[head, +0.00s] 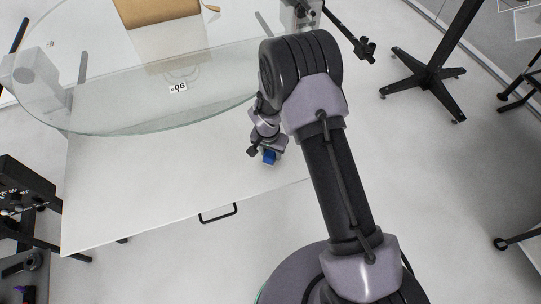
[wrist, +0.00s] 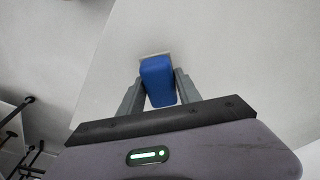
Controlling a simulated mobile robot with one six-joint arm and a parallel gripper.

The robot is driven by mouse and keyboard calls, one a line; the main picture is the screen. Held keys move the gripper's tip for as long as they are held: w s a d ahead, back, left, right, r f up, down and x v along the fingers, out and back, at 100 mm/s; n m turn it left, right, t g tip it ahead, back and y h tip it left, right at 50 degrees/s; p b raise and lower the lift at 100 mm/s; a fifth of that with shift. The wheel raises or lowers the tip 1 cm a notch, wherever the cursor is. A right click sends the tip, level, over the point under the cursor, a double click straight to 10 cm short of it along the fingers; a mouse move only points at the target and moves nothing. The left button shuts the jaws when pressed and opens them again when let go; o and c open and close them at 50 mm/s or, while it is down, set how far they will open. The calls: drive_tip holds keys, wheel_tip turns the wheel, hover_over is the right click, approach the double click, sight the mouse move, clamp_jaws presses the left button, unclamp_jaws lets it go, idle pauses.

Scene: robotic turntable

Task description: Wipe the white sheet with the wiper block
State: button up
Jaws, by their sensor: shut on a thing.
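My gripper (head: 262,153) is shut on a blue wiper block (head: 270,158). In the wrist view the block (wrist: 158,82) sits between the two grey fingers, with a thin pale strip at its far end. The block is over the right part of a broad white surface (head: 150,195), close to its right edge. I cannot tell whether the block touches this surface or hangs above it. No separate white sheet can be told apart from the white surface. My arm hides part of the area on the right.
A round glass turntable (head: 120,100) overlaps the back of the white surface and carries a brown box (head: 155,10) and a small number label (head: 178,87). A black handle (head: 218,213) is at the front edge. A black stand (head: 428,75) is on the floor at right.

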drive_tip(key=shift+r+p, duration=1.15)
drive_tip(key=shift+r, duration=1.3)
drive_tip(key=shift+w, duration=0.1)
